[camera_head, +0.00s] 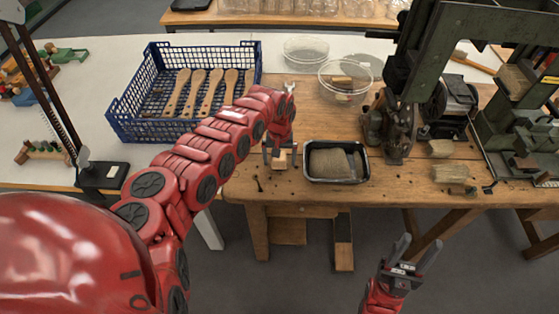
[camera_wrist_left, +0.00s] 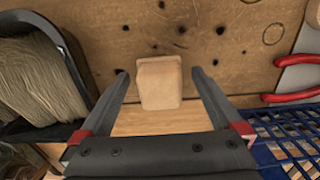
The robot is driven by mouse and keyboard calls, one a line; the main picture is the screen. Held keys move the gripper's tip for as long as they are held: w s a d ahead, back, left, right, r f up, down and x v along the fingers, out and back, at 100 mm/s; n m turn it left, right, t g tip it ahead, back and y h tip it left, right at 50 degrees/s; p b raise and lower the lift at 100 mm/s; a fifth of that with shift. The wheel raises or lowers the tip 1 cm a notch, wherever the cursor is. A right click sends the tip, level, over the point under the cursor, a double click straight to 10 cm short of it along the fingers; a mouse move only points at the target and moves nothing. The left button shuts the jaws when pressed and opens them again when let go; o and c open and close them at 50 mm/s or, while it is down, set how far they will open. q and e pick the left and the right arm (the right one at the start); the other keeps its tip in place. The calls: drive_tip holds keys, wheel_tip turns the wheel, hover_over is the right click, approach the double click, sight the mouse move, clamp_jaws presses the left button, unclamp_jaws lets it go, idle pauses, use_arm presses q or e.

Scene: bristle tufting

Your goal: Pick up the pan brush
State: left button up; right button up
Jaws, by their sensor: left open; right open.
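The pan brush appears as a small pale wooden block (camera_head: 279,160) on the wooden bench, just left of the black tray; its underside is hidden. My left gripper (camera_head: 279,153) is open above it, pointing down. In the left wrist view the block (camera_wrist_left: 160,84) lies between the two spread fingers (camera_wrist_left: 160,73), with a gap on each side. My right gripper (camera_head: 420,243) is open and empty, low in front of the bench, away from the block.
A black tray (camera_head: 365,166) of bristle fibre stands right of the block. A blue basket (camera_head: 130,128) with several wooden handles is at left. Clear bowls (camera_head: 345,92) stand behind, and green machines (camera_head: 450,40) at right. A red-handled tool (camera_wrist_left: 292,96) shows in the wrist view.

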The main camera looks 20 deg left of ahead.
use_arm(q)
drive_tip(key=shift+a+f, duration=0.1)
drive_tip(key=shift+f, duration=0.2)
drive_tip(key=c, duration=1.5)
drive_tip(key=shift+r, duration=0.1)
